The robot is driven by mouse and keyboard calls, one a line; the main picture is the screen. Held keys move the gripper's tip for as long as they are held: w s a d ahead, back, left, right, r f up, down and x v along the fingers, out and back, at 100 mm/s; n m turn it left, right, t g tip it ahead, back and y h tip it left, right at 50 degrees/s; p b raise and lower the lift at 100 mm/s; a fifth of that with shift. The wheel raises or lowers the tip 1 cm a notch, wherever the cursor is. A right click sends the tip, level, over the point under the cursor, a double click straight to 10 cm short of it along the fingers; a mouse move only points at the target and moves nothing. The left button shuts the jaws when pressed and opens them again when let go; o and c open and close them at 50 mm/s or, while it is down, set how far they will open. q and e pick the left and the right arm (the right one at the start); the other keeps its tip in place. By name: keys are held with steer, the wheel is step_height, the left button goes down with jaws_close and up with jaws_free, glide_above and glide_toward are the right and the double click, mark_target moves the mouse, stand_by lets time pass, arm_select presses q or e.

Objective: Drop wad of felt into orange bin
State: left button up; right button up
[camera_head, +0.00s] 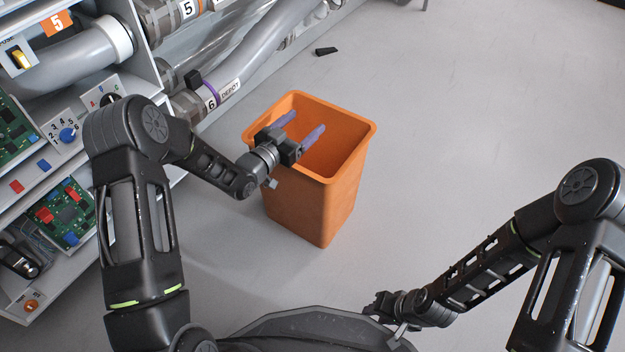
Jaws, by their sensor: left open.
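The orange bin (320,205) stands upright on the grey floor in the middle of the head view, with its open top facing up. My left gripper (308,121) is over the bin's mouth, its two purple fingers apart with a gap between them. I see nothing held between those fingers. No wad of felt shows in this view; the part of the bin's inside that I can see looks empty, and its bottom is hidden by the near wall and my gripper. My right gripper (374,304) is low, near the front of my base, and its jaw opening is too small to make out.
On the left stands a shelf unit with a green circuit board (66,213), a blue dial (67,134) and grey tubes (75,60). A small black object (326,51) lies on the floor. The floor to the right is clear.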

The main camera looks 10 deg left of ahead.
arm_select(q)
steer(key=p+v, duration=0.2)
steer(key=v, duration=0.5)
steer(key=shift+s, duration=0.2)
steer(key=shift+a, duration=0.15)
stand_by(0.5)
